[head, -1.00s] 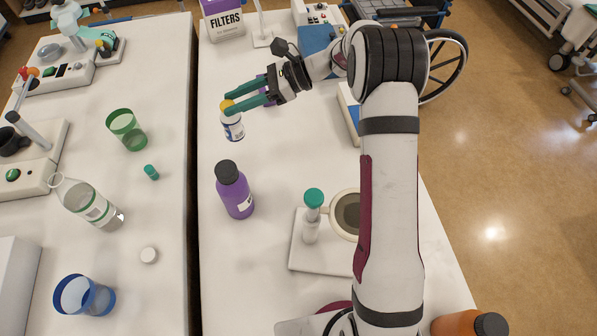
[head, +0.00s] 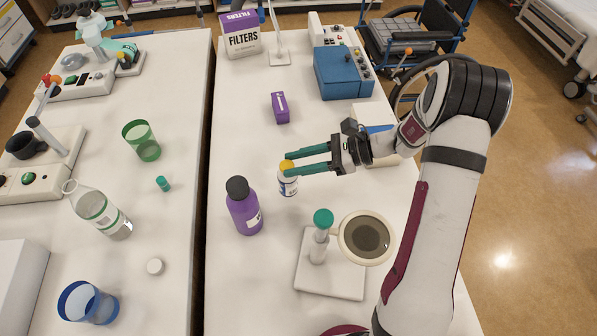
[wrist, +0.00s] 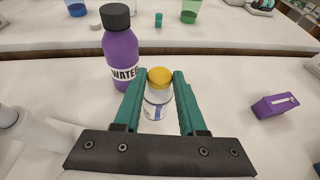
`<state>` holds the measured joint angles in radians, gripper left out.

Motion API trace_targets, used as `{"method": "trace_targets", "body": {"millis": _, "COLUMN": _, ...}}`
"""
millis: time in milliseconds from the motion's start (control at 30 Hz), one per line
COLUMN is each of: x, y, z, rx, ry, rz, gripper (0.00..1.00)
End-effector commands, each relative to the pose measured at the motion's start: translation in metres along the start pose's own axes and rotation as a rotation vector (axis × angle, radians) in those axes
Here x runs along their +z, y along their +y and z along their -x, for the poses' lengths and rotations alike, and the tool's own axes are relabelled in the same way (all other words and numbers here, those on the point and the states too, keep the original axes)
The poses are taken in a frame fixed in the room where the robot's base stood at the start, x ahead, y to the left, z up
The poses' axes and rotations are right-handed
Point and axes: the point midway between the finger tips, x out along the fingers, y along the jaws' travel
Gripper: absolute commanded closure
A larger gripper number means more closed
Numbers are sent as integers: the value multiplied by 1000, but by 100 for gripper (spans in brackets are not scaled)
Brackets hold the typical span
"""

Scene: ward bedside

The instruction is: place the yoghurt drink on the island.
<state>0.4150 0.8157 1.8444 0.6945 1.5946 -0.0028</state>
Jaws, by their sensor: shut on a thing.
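The yoghurt drink appears to be the small white bottle with a yellow cap and a blue-edged label (head: 288,186). It also shows in the wrist view (wrist: 156,103), nearly upright between my fingers. My gripper (head: 289,164) is shut on it with its two green fingers just below the cap. The bottle is over the right-hand white counter (head: 262,285); I cannot tell if its base touches the surface. A second white counter (head: 190,200) lies to the left across a narrow dark gap. No label shows which surface is the island.
A purple water bottle (head: 243,208) stands close left of the held bottle. A purple box (head: 280,107) lies behind. The left counter holds a green cup (head: 141,140) and glass bottle (head: 98,209).

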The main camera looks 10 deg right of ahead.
Motion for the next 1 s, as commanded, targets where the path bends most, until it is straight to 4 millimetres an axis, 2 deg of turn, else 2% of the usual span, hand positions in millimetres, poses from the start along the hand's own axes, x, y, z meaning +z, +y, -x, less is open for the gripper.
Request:
{"method": "trace_targets", "body": {"millis": 100, "x": -22, "y": 0, "z": -11, "rx": 1, "ry": 0, "rz": -5, "gripper": 100}}
{"method": "trace_targets", "body": {"millis": 200, "x": -34, "y": 0, "z": -15, "rx": 0, "ry": 0, "rz": -3, "gripper": 100}}
{"method": "trace_targets", "body": {"millis": 533, "x": -38, "y": 0, "z": -16, "rx": -1, "ry": 0, "rz": -1, "gripper": 100}}
{"method": "trace_targets", "body": {"millis": 567, "x": -37, "y": 0, "z": -16, "rx": -1, "ry": 0, "rz": -1, "gripper": 54}}
{"method": "trace_targets", "body": {"millis": 700, "x": -37, "y": 0, "z": -16, "rx": -1, "ry": 0, "rz": -1, "gripper": 30}}
{"method": "trace_targets", "body": {"millis": 1000, "x": -34, "y": 0, "z": -15, "rx": -1, "ry": 1, "rz": 0, "gripper": 30}}
